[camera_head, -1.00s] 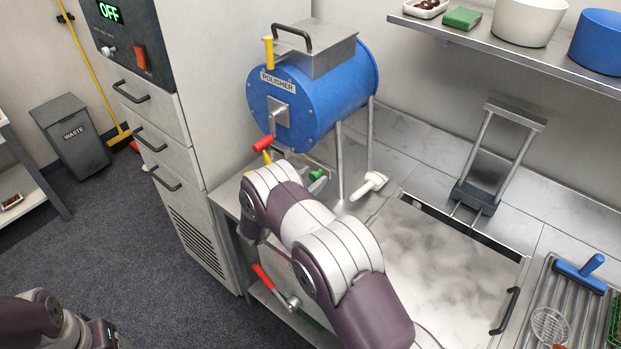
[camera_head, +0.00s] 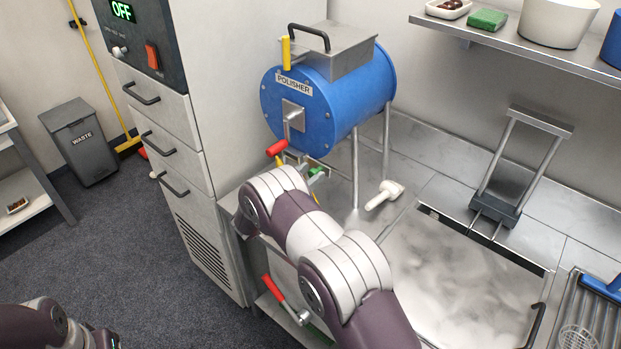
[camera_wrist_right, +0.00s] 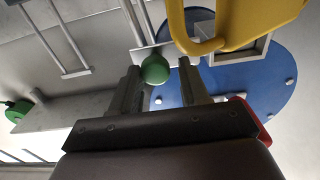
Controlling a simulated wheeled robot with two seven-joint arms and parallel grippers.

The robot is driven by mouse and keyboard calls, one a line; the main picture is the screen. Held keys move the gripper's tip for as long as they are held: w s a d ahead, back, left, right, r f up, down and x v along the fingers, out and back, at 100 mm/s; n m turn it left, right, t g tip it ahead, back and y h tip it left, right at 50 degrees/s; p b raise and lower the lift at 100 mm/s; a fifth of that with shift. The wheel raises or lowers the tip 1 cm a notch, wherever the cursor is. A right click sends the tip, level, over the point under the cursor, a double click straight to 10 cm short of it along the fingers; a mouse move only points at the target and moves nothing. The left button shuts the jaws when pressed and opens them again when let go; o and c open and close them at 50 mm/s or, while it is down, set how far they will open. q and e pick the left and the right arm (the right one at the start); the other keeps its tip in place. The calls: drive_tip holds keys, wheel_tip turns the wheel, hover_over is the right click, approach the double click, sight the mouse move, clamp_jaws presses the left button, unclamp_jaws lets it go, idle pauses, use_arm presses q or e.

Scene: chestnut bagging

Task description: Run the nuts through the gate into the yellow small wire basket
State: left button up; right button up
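The blue polisher drum (camera_head: 335,105) stands on thin legs on the steel counter. A round green knob (camera_wrist_right: 156,68) sits under it, on a pale bar in the right wrist view; green also shows below the drum in the head view (camera_head: 316,170). My right gripper (camera_wrist_right: 160,72) is open, with one finger on each side of the knob; I cannot tell whether they touch it. A yellow looped piece (camera_wrist_right: 243,27) is close above the fingers; I cannot tell whether it belongs to the basket. My forearm hides much below the drum. No nuts are clearly visible there.
A red-handled lever (camera_head: 279,289) is at the counter front and a red crank handle (camera_head: 277,148) on the drum. A white-handled tool (camera_head: 384,195) lies right of the legs. The steel counter lid (camera_head: 455,275) is clear. A waste bin (camera_head: 80,142) stands left.

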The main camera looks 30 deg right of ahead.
drive_tip(key=shift+o, duration=0.5)
drive_tip(key=shift+w+a+f, duration=0.1)
drive_tip(key=shift+w+a, duration=0.05)
drive_tip(key=b+v, duration=0.4)
drive_tip(key=v, duration=0.8)
drive_tip(key=shift+a, duration=0.25)
